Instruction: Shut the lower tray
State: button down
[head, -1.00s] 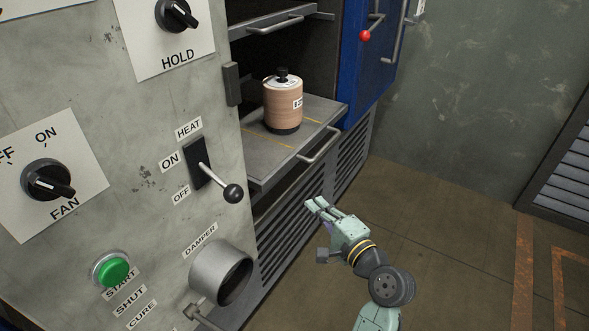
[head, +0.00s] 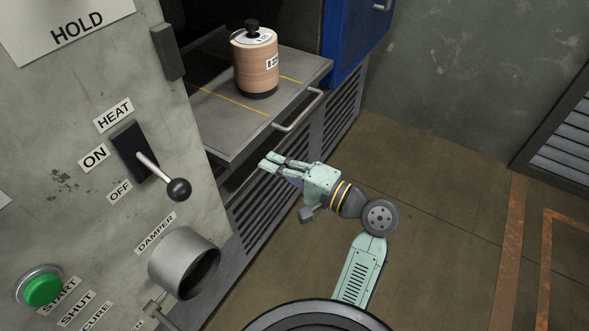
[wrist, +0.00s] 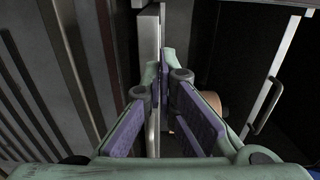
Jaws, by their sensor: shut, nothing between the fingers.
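The lower tray (head: 225,125) is a grey shelf with yellow lines, standing out of the dark oven opening. A bar handle (head: 299,111) is on its front edge. A wood-coloured canister (head: 255,62) with a black knob stands upright on it. My gripper (head: 265,161) is shut and empty, just outside the tray's front edge near its left end and, in the head view, below the handle. Whether it touches the tray is unclear. In the wrist view, the shut fingertips (wrist: 162,72) overlap a pale upright edge, apparently the tray's, with part of the canister (wrist: 216,92) showing beside them.
The control panel (head: 85,130) is at left, with a protruding heat lever (head: 178,188) and damper pipe (head: 185,262). A blue door (head: 352,40) stands open beyond the tray. A louvred base (head: 270,195) lies below. Open floor (head: 450,220) is at right.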

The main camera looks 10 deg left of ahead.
aim_at(203, 131)
jog(key=p+x, duration=0.1)
jog(key=x, duration=0.4)
jog(key=shift+w+a, duration=0.15)
jog(key=shift+a, duration=0.15)
jog(key=p+x, duration=0.1)
jog(key=x, duration=1.3)
jog(key=shift+w+a+f, duration=0.1)
jog(key=shift+w+a, duration=0.05)
jog(key=shift+a, duration=0.25)
jog(key=shift+r, duration=0.2)
